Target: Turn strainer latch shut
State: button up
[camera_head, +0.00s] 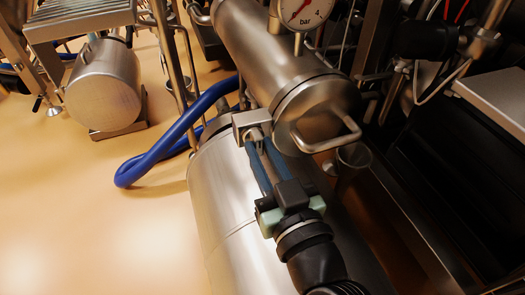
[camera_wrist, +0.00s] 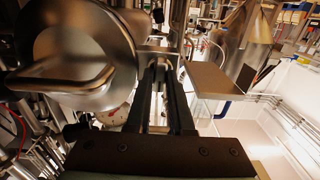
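The strainer is a steel cylinder (camera_head: 270,50) with a round end cap (camera_head: 312,100) and a bent bar handle (camera_head: 335,137). The cap also shows at the upper left of the wrist view (camera_wrist: 95,45). A small steel latch block (camera_head: 248,121) sits beside the cap, with a slim metal part running from it. My gripper (camera_head: 260,146) reaches this block, its two blue fingers on either side of the slim part. In the wrist view my gripper (camera_wrist: 160,65) has its fingers apart with metal between them. I cannot tell whether they press on it.
A pressure gauge (camera_head: 303,10) stands above the cylinder. A large steel tank (camera_head: 222,195) lies below my gripper. A blue hose (camera_head: 160,150) loops at the left, and a steel drum (camera_head: 103,85) stands beyond. Dark machinery crowds the right. The floor at lower left is clear.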

jog(key=o, duration=0.4)
jog(key=shift+o, duration=0.2)
